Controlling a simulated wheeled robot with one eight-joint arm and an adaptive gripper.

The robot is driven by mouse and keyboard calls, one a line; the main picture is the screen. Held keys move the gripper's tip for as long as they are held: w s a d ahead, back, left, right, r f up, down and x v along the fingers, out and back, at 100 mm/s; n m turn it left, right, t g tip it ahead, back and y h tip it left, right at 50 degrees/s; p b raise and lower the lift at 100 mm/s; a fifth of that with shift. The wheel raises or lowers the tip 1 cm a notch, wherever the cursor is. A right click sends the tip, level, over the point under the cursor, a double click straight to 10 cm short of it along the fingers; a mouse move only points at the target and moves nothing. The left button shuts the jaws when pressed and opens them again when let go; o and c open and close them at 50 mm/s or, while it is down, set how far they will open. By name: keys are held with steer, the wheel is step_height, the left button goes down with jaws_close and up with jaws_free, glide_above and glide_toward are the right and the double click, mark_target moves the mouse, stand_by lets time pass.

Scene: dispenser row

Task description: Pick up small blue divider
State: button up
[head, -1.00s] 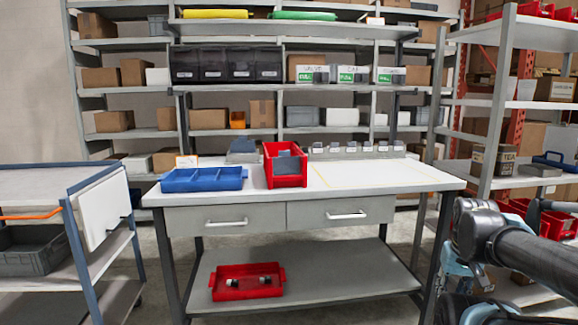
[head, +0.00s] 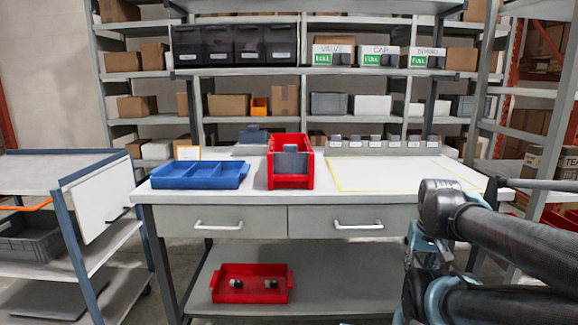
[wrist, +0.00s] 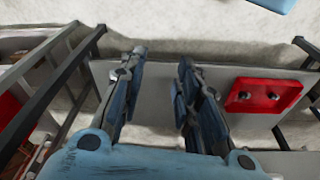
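A small blue-grey plate (head: 290,159), which looks like a divider, stands in the front of a red bin (head: 290,182) on the workbench. Another blue-grey piece (head: 254,135) lies on a grey block behind the bin; I cannot tell which is the task's divider. My gripper (wrist: 161,57) is open and empty in the wrist view, its two fingers apart. It is away from the red bin, and no divider shows in the wrist view. In the head view my arm is at the lower right, and the fingertips are not clear.
A blue compartment tray (head: 199,175) stands left of the red bin. The yellow-outlined benchtop area (head: 400,175) to the right is clear. A red tray (head: 250,291) with small parts sits on the lower shelf. A cart (head: 62,177) stands left, shelving right.

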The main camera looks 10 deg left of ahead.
steer(key=w+a+r+n+g+y, duration=0.1)
steer(key=w+a+r+n+y, duration=0.1)
steer(key=w+a+r+n, duration=0.9)
steer(key=w+a+r+n+g+y, duration=0.1)
steer(key=w+a+r+n, duration=0.4)
steer(key=w+a+r, duration=0.95)
steer(key=s+a+r+n+g, duration=0.15)
steer(key=a+r+n, duration=0.35)
steer(key=a+r, duration=0.65)
steer(key=shift+t, duration=0.25)
steer(key=x, duration=1.7)
steer(key=shift+s+a+f, duration=0.2)
steer(key=shift+a+f, duration=0.1)
steer(key=shift+a, duration=0.05)
jaws_close()
